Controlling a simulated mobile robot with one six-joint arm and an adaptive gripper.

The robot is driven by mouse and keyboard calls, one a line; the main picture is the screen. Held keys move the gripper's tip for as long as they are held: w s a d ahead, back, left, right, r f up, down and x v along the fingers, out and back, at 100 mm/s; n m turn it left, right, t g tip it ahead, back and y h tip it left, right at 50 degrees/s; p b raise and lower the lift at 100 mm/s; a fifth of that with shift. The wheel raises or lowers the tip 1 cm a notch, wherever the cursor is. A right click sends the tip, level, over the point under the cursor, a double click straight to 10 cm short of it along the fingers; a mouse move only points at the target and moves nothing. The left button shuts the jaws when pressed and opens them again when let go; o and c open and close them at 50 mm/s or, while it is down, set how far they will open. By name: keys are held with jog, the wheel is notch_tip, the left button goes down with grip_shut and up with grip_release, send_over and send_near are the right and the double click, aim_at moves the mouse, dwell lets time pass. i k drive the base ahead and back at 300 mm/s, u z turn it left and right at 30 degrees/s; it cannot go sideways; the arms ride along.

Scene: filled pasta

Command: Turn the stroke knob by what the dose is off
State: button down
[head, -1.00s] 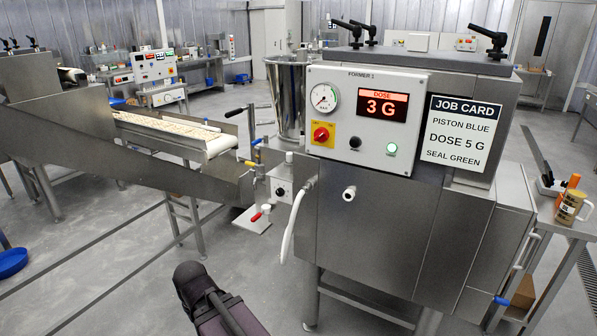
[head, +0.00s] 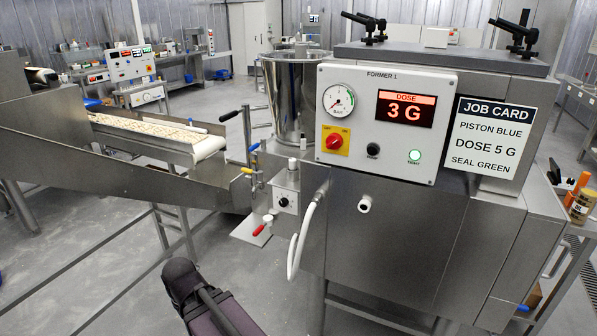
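The machine labelled FORMER 1 (head: 400,225) stands right of centre in the head view. Its red dose display (head: 405,109) reads 3 G. The job card (head: 489,139) beside it reads PISTON BLUE, DOSE 5 G, SEAL GREEN. A small grey box at the machine's left side carries a black knob (head: 284,200) with a pale pointer; its markings are too small to read. Another black knob (head: 373,150) sits on the front panel. I cannot tell from labels which is the stroke knob.
A white hose (head: 303,235) hangs near the knob box. A red-handled valve (head: 262,226) is left of it. A conveyor (head: 160,137) stands at left.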

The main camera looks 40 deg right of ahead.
aim_at(282, 203)
jog(key=z, duration=0.05)
jog(key=i, duration=1.35)
jog(key=z, duration=1.55)
jog(key=k, duration=0.6)
jog(key=z, duration=0.25)
